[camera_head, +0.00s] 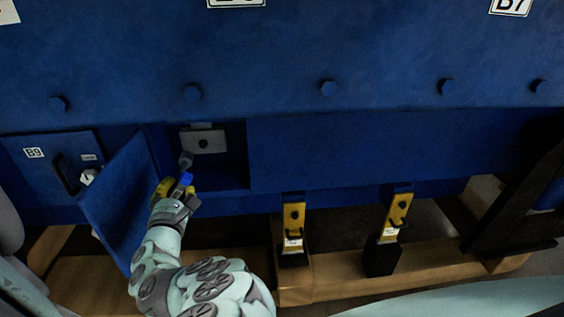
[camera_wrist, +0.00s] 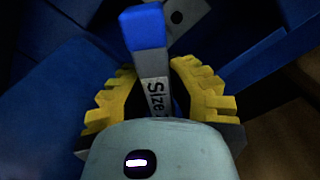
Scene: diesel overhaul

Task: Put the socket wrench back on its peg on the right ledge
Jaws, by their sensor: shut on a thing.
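My gripper (camera_head: 176,189) is shut on the socket wrench (camera_head: 186,179), at the mouth of an open recess in the blue engine side. The wrench has a blue end and a grey shaft; a grey part shows beyond it, near the recess. In the wrist view the wrench (camera_wrist: 146,30) stands between the yellow finger pads, with a label reading "Size" partly hidden by my gripper (camera_wrist: 158,88). Two yellow brackets with dark hooks, the left bracket (camera_head: 293,216) and the right bracket (camera_head: 397,212), stand lower right, apart from the gripper. I cannot tell which is the wrench's peg.
Inside the recess is a grey plate (camera_head: 218,139) with a dark round spot. An open blue door (camera_head: 122,200) hangs just left of my gripper. A closed panel marked B9 (camera_head: 50,165) is further left. A wooden beam (camera_head: 340,274) runs below the brackets. A black structure (camera_head: 515,215) stands at right.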

